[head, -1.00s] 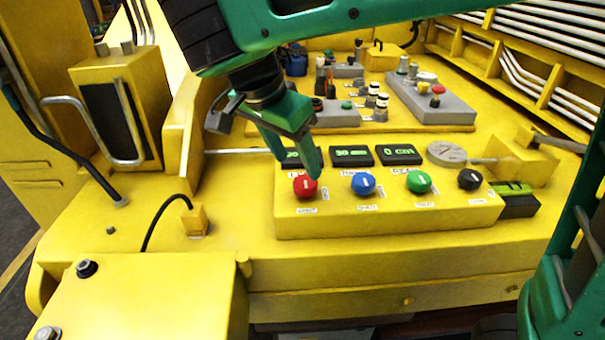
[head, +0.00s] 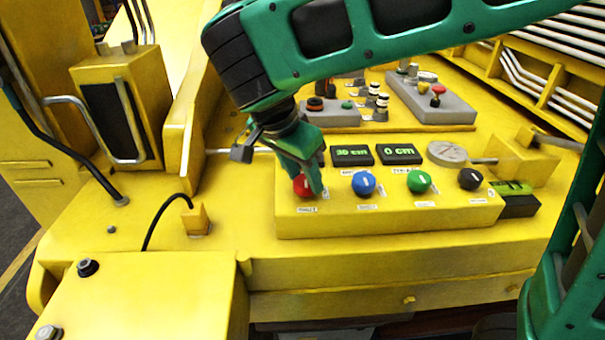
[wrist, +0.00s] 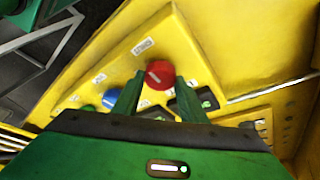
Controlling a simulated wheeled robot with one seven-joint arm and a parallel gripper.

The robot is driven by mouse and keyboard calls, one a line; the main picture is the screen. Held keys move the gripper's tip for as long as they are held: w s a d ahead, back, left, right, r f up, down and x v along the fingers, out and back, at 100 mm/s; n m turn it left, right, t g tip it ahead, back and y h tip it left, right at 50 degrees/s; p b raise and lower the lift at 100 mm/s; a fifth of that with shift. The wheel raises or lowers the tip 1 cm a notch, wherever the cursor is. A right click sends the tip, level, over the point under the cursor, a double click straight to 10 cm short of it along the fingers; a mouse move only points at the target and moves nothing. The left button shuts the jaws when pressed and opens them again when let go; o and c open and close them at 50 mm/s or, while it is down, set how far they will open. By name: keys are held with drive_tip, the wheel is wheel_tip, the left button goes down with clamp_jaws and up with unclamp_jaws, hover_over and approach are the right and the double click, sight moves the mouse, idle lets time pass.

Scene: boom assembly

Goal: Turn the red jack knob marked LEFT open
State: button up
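The red knob (head: 302,187) is the leftmost of a row of knobs on the yellow control box (head: 390,220). In the head view my gripper (head: 313,185) is down at the red knob and partly covers it. In the wrist view the red knob (wrist: 159,74) lies at the tips of the two green fingers (wrist: 158,85), one finger on each side. The fingers are apart; whether they touch the knob I cannot tell. A white line on the knob's face shows in the wrist view.
Right of the red knob are a blue knob (head: 363,183), a green knob (head: 419,181) and a black knob (head: 470,179). Behind them are displays, one reading 30 cm (head: 351,156) and one 0 cm (head: 398,154). A black cable (head: 160,222) stands to the left.

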drive_tip(key=shift+n, duration=0.3)
drive_tip(key=n+t+y, duration=0.1)
drive_tip(key=n, duration=0.3)
drive_tip(key=shift+d, duration=0.15)
drive_tip(key=n+y, duration=0.1)
drive_tip(key=n, duration=0.1)
drive_tip(key=n+y, duration=0.1)
drive_tip(key=n, duration=0.1)
drive_tip(key=shift+d+n+t, duration=0.15)
drive_tip(key=shift+n+t, duration=0.15)
drive_tip(key=shift+n, duration=0.1)
drive_tip(key=n+y, duration=0.2)
drive_tip(key=n, duration=0.2)
drive_tip(key=shift+d, duration=0.15)
drive_tip(key=shift+n+g+y, duration=0.6)
drive_tip(key=shift+n, duration=1.6)
drive_tip(key=shift+d, duration=0.1)
drive_tip(key=o, duration=1.1)
drive_tip(key=shift+c, duration=0.2)
